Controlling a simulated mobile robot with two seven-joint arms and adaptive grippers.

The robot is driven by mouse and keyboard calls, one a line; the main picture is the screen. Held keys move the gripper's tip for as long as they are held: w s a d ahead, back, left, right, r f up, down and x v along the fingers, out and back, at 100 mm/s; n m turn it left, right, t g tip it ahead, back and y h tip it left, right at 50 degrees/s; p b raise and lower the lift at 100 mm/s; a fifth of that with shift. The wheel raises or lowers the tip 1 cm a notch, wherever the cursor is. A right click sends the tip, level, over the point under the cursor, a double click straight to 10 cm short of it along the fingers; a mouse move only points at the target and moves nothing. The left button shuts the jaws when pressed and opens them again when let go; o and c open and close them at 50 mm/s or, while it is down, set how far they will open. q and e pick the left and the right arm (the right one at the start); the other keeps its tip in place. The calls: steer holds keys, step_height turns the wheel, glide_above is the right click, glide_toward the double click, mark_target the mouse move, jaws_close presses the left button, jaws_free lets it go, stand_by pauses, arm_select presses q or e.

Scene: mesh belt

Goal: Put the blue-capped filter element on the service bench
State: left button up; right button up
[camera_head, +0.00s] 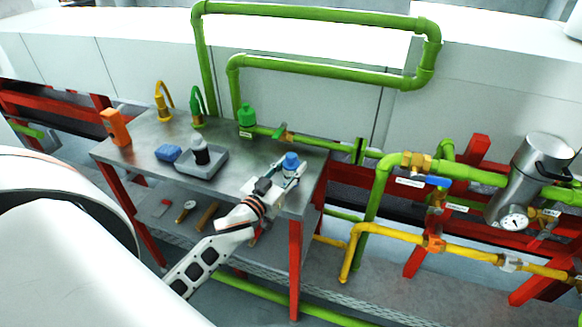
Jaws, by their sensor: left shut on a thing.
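The blue-capped filter element (291,160) is at the right end of the service bench (150,135), between the fingers of my left gripper (289,168). The blue cap shows on top, and the gripper hides most of the body below it. My left gripper is shut on the filter element. Whether its base touches the bench top cannot be told. The bench has a grey metal top and red legs. My right gripper is not in view.
On the bench stand a grey tray (213,166) with a dark bottle (201,152), a blue block (168,153), an orange box (116,127) and a green-capped item (247,115). Green pipes (320,70) rise behind. A metal canister (530,175) with a gauge stands right.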

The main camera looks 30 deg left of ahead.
arm_select(q)
steer(key=o, duration=1)
steer(key=shift+f, duration=0.1)
steer(key=shift+o, duration=0.8)
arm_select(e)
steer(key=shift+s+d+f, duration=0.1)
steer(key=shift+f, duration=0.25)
arm_select(q)
steer(key=s, duration=1.2)
steer(key=shift+d+b, duration=0.25)
steer(key=shift+b, duration=0.1)
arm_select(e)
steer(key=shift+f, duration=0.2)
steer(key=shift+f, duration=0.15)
arm_select(q)
steer(key=shift+s, duration=0.1)
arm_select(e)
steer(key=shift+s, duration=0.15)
